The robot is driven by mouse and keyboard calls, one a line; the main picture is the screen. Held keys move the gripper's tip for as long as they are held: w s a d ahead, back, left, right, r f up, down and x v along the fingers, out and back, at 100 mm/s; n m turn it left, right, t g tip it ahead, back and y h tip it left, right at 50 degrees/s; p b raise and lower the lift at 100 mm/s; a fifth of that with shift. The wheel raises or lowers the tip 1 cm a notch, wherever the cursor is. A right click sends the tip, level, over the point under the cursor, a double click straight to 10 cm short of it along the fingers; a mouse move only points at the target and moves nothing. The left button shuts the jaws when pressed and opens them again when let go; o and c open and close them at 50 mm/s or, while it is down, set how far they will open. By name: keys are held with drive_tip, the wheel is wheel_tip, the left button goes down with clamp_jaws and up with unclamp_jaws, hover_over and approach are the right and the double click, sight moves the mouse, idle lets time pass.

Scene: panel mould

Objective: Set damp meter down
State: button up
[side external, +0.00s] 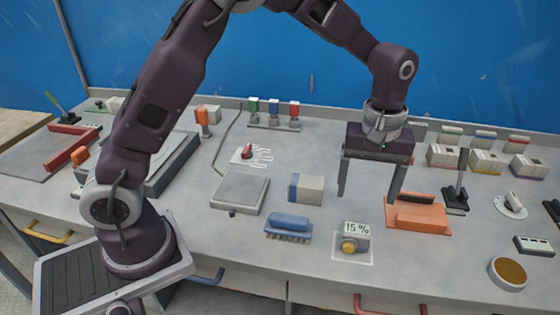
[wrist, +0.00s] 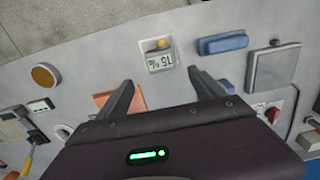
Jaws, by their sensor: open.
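The damp meter (side external: 356,230) is a small pale device with a "15 %" display and a round yellow knob. It sits on a white-outlined square (side external: 367,257) near the bench's front edge. In the wrist view the damp meter (wrist: 160,62) appears just beyond the fingertips, its display upside down. My gripper (side external: 367,196) is open and empty, fingers pointing down, above the bench and behind the meter. In the wrist view my gripper (wrist: 160,80) has its fingers wide apart, with nothing between them. The fingers are apart from the meter.
A blue brush (side external: 288,226) lies left of the meter, with a white-and-blue block (side external: 306,188) behind it. An orange tray-like piece (side external: 418,213) lies close to the right finger. A round brown-topped dish (side external: 508,273) stands front right. Bare bench (side external: 430,262) lies right of the meter.

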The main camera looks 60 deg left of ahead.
drive_tip(key=s+a+r+m+t, duration=0.2)
drive_tip(key=s+a+r, duration=0.1)
drive_tip(key=s+r, duration=0.3)
drive_tip(key=s+a+r+m+t, duration=0.1)
drive_tip(key=s+a+r+m, duration=0.15)
drive_tip(key=s+r, duration=0.45)
drive_tip(key=s+a+m+t, duration=0.2)
drive_tip(key=s+a+m, duration=0.1)
drive_tip(key=s, duration=1)
drive_tip(key=shift+a+f+m+t, duration=0.25)
drive_tip(key=shift+f+m, duration=0.2)
drive_tip(key=shift+m, duration=0.3)
